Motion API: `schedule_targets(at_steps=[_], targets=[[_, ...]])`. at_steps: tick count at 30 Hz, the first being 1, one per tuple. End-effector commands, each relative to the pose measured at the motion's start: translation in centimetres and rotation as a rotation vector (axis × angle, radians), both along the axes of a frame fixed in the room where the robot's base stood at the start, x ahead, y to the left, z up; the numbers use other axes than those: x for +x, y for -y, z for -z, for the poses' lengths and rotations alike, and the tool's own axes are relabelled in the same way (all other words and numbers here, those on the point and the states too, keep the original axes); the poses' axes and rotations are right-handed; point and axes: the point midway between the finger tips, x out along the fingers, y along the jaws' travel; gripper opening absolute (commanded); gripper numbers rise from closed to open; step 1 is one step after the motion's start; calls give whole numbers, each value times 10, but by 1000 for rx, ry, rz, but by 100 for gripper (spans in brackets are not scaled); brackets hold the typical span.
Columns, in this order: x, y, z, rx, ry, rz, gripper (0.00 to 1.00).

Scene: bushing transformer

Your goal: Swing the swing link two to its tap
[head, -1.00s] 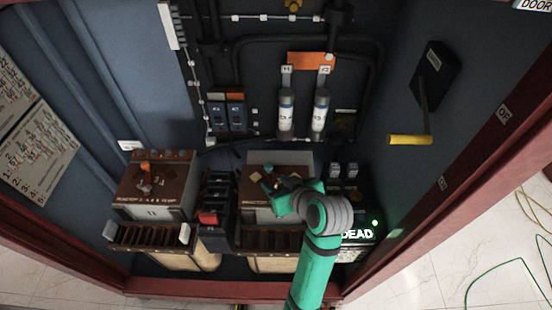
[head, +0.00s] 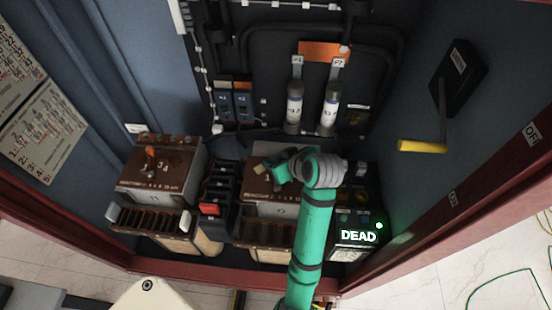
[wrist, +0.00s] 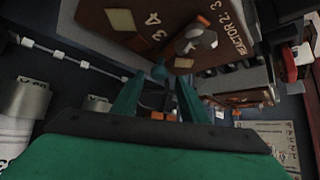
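The right reactor (head: 262,208) has a brown top board, largely hidden by my arm in the head view. The board (wrist: 120,42) shows upside down in the wrist view with the numbers 3 and 4 and pale diamond patches. A grey swing link (wrist: 197,40) with an orange part lies on it; I cannot tell which tap it points to. My gripper (head: 262,172) is over this reactor's board.
The left reactor (head: 180,178) has its own orange-marked link. A black block with a red part (head: 210,208) stands between the reactors. Two grey cylinders (head: 294,108) stand behind. A lit DEAD panel (head: 358,236) and a yellow-handled lever (head: 422,146) are at right.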

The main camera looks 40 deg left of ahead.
Motion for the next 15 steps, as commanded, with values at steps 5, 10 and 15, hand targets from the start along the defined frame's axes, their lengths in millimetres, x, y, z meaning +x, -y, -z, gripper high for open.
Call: schedule_targets(at_steps=[5, 10, 15], targets=[[4, -8, 10, -1, 0, 2, 40], [5, -10, 12, 0, 1, 2, 40], [5, -10, 12, 0, 1, 2, 40]])
